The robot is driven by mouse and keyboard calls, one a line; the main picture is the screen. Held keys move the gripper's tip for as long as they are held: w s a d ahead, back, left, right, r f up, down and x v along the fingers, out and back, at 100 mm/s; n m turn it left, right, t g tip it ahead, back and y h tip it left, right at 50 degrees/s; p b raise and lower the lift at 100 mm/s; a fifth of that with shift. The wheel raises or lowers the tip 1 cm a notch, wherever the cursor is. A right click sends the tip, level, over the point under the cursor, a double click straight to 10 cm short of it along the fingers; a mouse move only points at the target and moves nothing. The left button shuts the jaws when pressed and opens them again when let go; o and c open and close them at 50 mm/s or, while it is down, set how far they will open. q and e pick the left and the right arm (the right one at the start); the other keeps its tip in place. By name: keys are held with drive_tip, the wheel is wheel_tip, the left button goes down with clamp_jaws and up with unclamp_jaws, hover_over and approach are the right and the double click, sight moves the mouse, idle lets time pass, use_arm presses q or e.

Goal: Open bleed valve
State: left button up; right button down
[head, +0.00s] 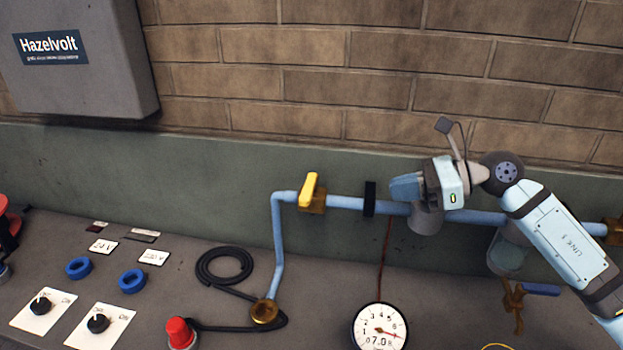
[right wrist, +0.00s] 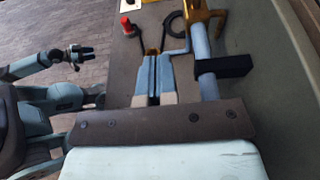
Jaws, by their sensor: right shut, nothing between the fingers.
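A yellow lever (head: 309,189) stands upright, slightly tilted, on a brass valve body (head: 313,203) in the blue pipe (head: 340,202) along the wall. Which valve is the bleed valve is not labelled. My right gripper (head: 404,187) is shut and empty at the pipe, right of the black pipe clamp (head: 369,198). In the right wrist view its blue fingers (right wrist: 153,78) lie together beside the pipe (right wrist: 207,80), and the clamp (right wrist: 224,66) is close by. My left gripper (right wrist: 84,52) is small in that view, away from the pipe; its jaw state is unclear.
A pressure gauge (head: 380,327) stands below the pipe. A blue handle (head: 541,290) hangs by a brass fitting at the right. A red knob (head: 179,332), a coiled black hose (head: 224,266), blue rings and dial plates lie on the bench. A grey Hazelvolt box (head: 80,85) hangs upper left.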

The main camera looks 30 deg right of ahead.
sight(309, 194)
use_arm(q)
drive_tip(key=r+p, duration=0.1)
drive_tip(key=s+r+p, duration=0.1)
drive_tip(key=p, duration=0.1)
drive_tip(key=r+p, duration=0.1)
drive_tip(key=shift+s+r+p, duration=0.25)
drive_tip(key=shift+s+p, duration=0.1)
drive_tip(key=shift+s, duration=0.05)
use_arm(e)
drive_tip(key=r+x, duration=0.1)
drive_tip(key=x, duration=1.2)
drive_tip(key=shift+w+a, duration=0.2)
drive_tip(key=shift+a, duration=0.3)
drive_tip(key=shift+f, duration=0.1)
